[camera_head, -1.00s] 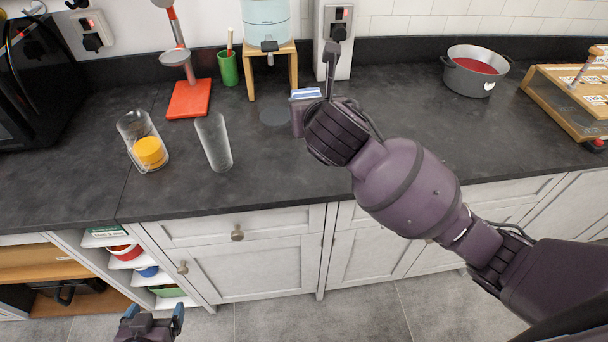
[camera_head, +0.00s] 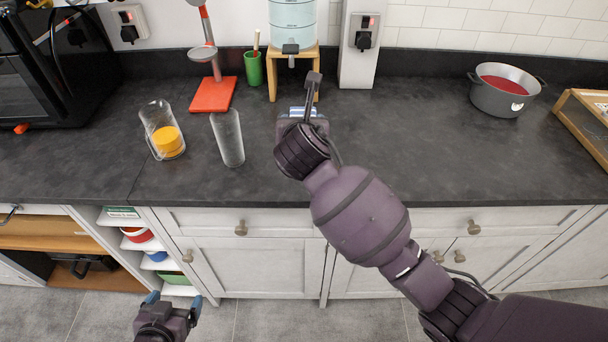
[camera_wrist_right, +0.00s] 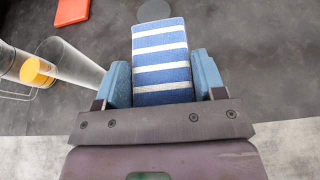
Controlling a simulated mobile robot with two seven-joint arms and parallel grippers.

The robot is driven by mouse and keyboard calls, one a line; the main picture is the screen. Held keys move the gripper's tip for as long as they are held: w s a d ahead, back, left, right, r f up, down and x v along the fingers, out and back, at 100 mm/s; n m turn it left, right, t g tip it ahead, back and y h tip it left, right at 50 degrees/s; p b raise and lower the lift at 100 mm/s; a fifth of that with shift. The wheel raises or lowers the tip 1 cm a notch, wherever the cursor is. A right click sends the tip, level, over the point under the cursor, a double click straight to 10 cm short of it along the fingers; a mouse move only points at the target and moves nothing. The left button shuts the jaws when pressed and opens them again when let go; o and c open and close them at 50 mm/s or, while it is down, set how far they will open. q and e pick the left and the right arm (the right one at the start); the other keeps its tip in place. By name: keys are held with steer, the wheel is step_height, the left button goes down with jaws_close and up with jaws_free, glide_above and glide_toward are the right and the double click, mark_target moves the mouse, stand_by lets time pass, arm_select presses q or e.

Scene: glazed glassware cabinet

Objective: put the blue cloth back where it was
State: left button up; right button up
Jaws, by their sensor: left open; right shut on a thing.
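The blue cloth (camera_wrist_right: 160,62), with white stripes, is between the fingers of my right gripper (camera_wrist_right: 163,80), which is shut on it. In the head view a small part of the cloth (camera_head: 303,112) shows behind my right wrist, over the dark counter in front of the water dispenser's wooden stand. I cannot tell whether the cloth touches the counter. A dark round disc (camera_wrist_right: 154,10) lies on the counter just beyond the cloth in the wrist view. My left gripper (camera_head: 173,302) is open and empty, low in front of the cabinets.
Left of the cloth stand a clear glass (camera_head: 228,138) and a jug with yellow contents (camera_head: 166,137). Behind are a red-based stand (camera_head: 212,94), a green cup (camera_head: 253,69) and the wooden stand (camera_head: 272,75). A grey pot (camera_head: 503,98) is far right; the counter between is clear.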

step_height(320, 180, down, 11)
steer(key=shift+d+r+b, duration=0.1)
steer(key=shift+r+b, duration=0.05)
steer(key=shift+b, duration=0.5)
step_height(320, 180, down, 4)
steer(key=shift+f+b, duration=0.1)
steer(key=shift+b, duration=0.35)
steer(key=shift+f, duration=0.15)
steer(key=shift+f, duration=0.1)
steer(key=o, duration=0.9)
